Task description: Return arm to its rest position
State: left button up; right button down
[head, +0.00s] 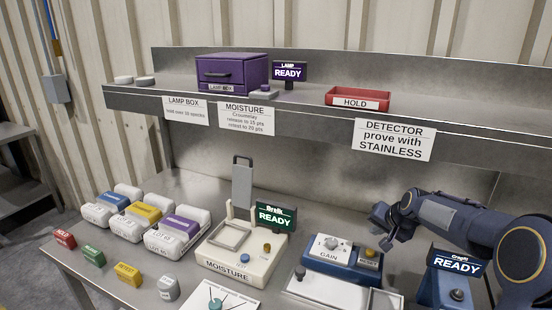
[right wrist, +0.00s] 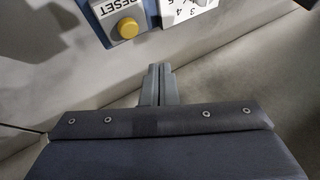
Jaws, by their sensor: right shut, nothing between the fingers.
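My right arm comes in from the right in the head view, and its gripper (head: 380,222) hangs above the right part of the bench, close to the blue detector box. In the right wrist view the two grey fingers (right wrist: 160,84) are together with nothing between them. The blue detector box (head: 318,268) has a GAIN dial (head: 332,243) and a yellow RESET button, which shows in the right wrist view (right wrist: 127,28) just beyond the fingertips. The fingers look apart from the box. My left gripper is in neither view.
A moisture meter (head: 225,272) stands mid-bench, with several small sacks (head: 124,226) to its left. Several coloured tags (head: 94,256) line the front edge. A blue READY unit (head: 445,288) stands beneath my right arm. A shelf (head: 300,113) above holds a purple lamp box (head: 231,71) and red HOLD tray (head: 330,96).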

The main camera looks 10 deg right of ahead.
jog(key=s+a+r+n+y, duration=0.1)
jog(key=s+a+r, duration=0.25)
jog(key=s, duration=0.55)
jog(key=s+a+r+n+y, duration=0.1)
jog(key=s+a+r+n, duration=0.2)
jog(key=s, duration=0.5)
jog(key=s+a+f, duration=0.1)
jog(key=s+a, duration=0.2)
jog(key=s, duration=0.3)
jog(key=s+a+f+n+g, duration=0.1)
jog(key=s+a+f, duration=0.1)
jog(key=s, duration=0.5)
jog(key=s+a+f+n+y, duration=0.1)
jog(key=s+a, duration=0.4)
jog(key=s, duration=0.1)
jog(key=shift+s+f+g, duration=0.2)
jog(key=shift+f+g, duration=0.05)
jog(key=shift+g, duration=0.15)
